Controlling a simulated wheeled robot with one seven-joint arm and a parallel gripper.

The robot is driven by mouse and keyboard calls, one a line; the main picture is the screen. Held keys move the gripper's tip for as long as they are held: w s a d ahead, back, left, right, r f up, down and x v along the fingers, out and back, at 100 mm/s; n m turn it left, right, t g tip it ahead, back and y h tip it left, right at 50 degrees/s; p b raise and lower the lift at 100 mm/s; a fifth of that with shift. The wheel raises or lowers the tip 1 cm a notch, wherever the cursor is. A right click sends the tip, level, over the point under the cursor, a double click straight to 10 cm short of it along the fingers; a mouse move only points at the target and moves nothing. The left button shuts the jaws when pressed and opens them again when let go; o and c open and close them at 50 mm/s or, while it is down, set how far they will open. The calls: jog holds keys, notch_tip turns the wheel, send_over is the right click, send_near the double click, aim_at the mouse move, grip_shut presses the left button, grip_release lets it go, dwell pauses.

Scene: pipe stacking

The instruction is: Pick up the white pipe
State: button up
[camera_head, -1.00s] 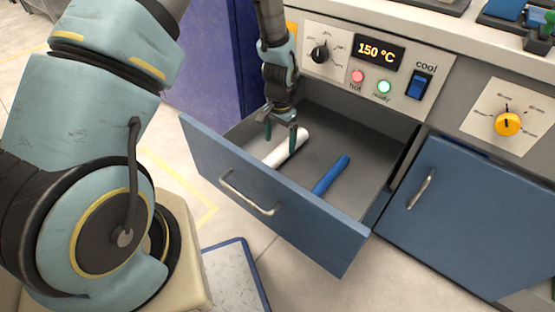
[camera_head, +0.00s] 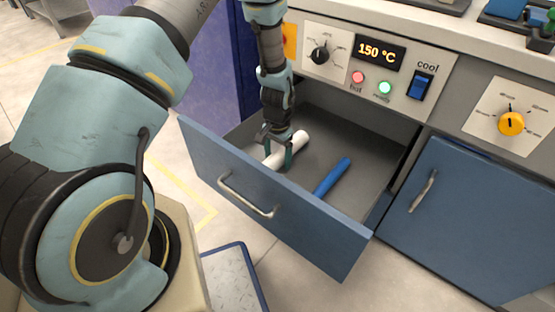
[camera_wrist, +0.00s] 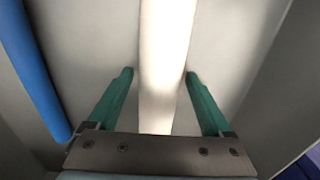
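The white pipe (camera_head: 293,146) lies on the floor of the open blue drawer, near its left side. My gripper (camera_head: 277,160) is down in the drawer at the pipe, with its fingers reaching to either side of it. In the wrist view the white pipe (camera_wrist: 165,60) runs lengthwise between the two green fingertips of my gripper (camera_wrist: 159,76). The fingers are open, with a gap showing on each side of the pipe. The near end of the pipe is partly hidden by the gripper body in the wrist view.
A blue pipe (camera_head: 332,177) lies in the drawer to the right of the white one and shows in the wrist view (camera_wrist: 32,70). The drawer's front panel (camera_head: 300,235) and walls stand close around. A panel above reads 150 °C (camera_head: 381,52).

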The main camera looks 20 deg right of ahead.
grip_shut()
dwell(0.5)
jog(key=shift+r, duration=0.1)
